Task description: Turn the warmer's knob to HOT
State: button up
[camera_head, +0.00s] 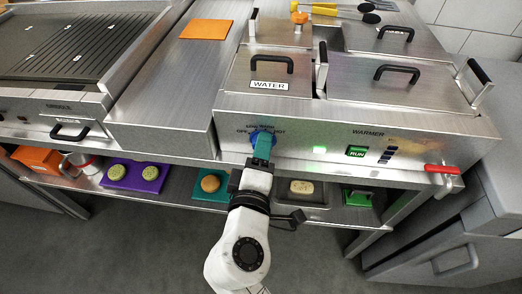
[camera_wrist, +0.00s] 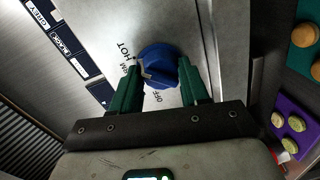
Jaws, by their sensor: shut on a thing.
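The warmer (camera_head: 400,135) is a steel counter unit with a front panel. Its blue round knob (camera_head: 259,134) is at the panel's left, with printed labels around it. My gripper (camera_head: 263,147) reaches up to the panel from below and is shut on the knob. In the wrist view, the knob (camera_wrist: 158,64) sits between the two green fingers of my gripper (camera_wrist: 160,80).
A lit green lamp (camera_head: 320,149) and a green RUN button (camera_head: 357,151) are right of the knob. A red handle (camera_head: 441,169) juts out at the far right. The shelf below holds a purple tray (camera_head: 136,178) and a teal tray (camera_head: 209,189).

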jog(key=o, duration=1.1)
jog(key=shift+c, duration=0.2)
jog(key=shift+s, duration=0.15)
jog(key=s, duration=1)
jog(key=shift+s+a+r, duration=0.25)
jog(key=shift+a+r, duration=0.05)
jog(key=shift+r, duration=0.1)
jog(key=d+f+m+g+h+p, duration=0.25)
jog(key=d+f+m+g, duration=0.2)
jog(key=d, duration=0.65)
jog(key=d+f+m+g+h+p, duration=0.1)
jog(key=d+f+m+g+p, duration=0.35)
jog(key=d, duration=0.65)
jog(key=s+d+f+m+g+y+p, duration=0.1)
jog(key=s+d+m+g+y+p, duration=0.1)
jog(key=s, duration=0.6)
jog(key=s+d+f+m+g+y+p, duration=0.1)
jog(key=s+d+m+g+y+p, duration=0.1)
jog(key=s+d+m+g, duration=0.2)
jog(key=s+d+g, duration=0.1)
jog(key=s+d, duration=0.2)
jog(key=s, duration=0.1)
jog(key=shift+f+m, duration=0.3)
jog(key=shift+f, duration=0.05)
